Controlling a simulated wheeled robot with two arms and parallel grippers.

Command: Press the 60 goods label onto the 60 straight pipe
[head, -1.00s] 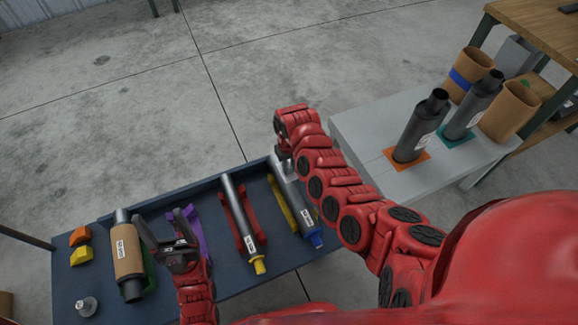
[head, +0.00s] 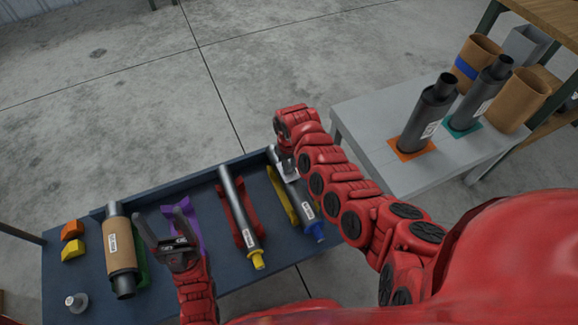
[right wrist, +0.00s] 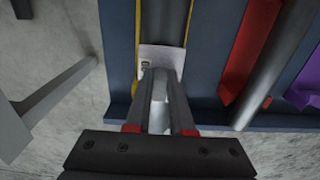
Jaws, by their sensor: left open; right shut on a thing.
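A grey straight pipe (head: 299,193) with a blue end lies at the right end of the dark blue tabletop, by a yellow cradle (head: 281,199). It carries a small printed tag that I cannot read. My right gripper (right wrist: 160,78) is shut on a pale grey piece (right wrist: 159,108) above this pipe. A whitish label (right wrist: 161,57) with a small dark mark lies at the fingertips, over the pipe; whether it touches cannot be told. In the head view my right gripper (head: 285,153) is partly hidden by its arm. My left gripper (head: 163,214) is open and empty near the purple cradle (head: 187,222).
A second pipe (head: 240,215) with a yellow end lies in a red cradle. A brown-wrapped muffler (head: 121,245), orange (head: 73,229) and yellow blocks (head: 73,250) and a knob (head: 77,302) stand left. A grey table (head: 375,125) at right holds two upright mufflers (head: 427,115).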

